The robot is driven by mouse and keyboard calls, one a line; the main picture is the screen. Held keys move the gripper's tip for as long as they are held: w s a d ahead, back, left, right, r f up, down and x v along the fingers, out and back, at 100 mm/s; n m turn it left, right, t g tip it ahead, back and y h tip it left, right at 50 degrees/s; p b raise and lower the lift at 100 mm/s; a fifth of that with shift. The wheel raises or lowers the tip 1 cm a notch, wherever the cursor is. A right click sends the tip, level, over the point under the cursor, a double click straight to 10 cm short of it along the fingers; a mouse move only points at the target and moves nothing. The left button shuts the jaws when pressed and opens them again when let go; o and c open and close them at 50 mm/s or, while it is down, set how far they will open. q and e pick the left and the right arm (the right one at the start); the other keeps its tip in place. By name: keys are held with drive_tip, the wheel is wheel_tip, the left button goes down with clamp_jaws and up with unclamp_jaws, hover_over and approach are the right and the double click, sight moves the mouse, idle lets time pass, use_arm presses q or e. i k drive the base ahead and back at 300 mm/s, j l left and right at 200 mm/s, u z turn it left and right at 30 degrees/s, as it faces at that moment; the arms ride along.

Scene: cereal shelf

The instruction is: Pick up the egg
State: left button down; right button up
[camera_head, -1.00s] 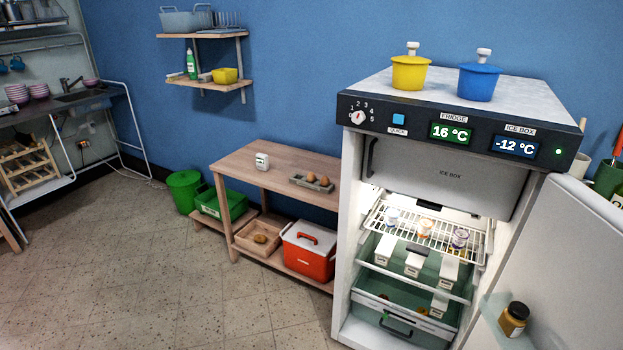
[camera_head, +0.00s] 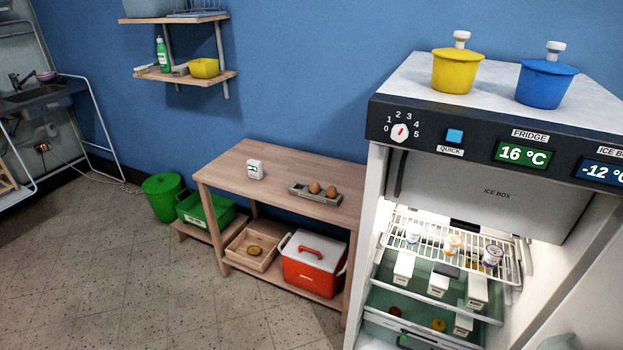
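Two brown eggs sit side by side in a small grey tray (camera_head: 301,191) on top of the wooden table. The left egg (camera_head: 314,187) is near the middle of the tray, and the right egg (camera_head: 331,192) is near its right end. The left part of the tray looks empty. Neither of my grippers shows in the head view.
The open fridge (camera_head: 378,200) stands close to the right of the wooden table (camera_head: 225,168). A small white timer-like box (camera_head: 255,169) is on the tabletop. Below are a red cooler (camera_head: 312,265), a wooden tray, and green bins (camera_head: 163,196). The floor in front is clear.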

sight(314, 186)
drive_tip(key=i+j+z, duration=0.1)
drive_tip(key=i+j, duration=0.4)
drive_tip(key=i+j+z, duration=0.1)
drive_tip(key=i+j, duration=0.45)
drive_tip(key=i+j+z, duration=0.1)
drive_tip(key=i+j, duration=0.4)
drive_tip(key=i+j+z, duration=0.1)
drive_tip(key=i+j, duration=0.4)
drive_tip(key=j, duration=0.2)
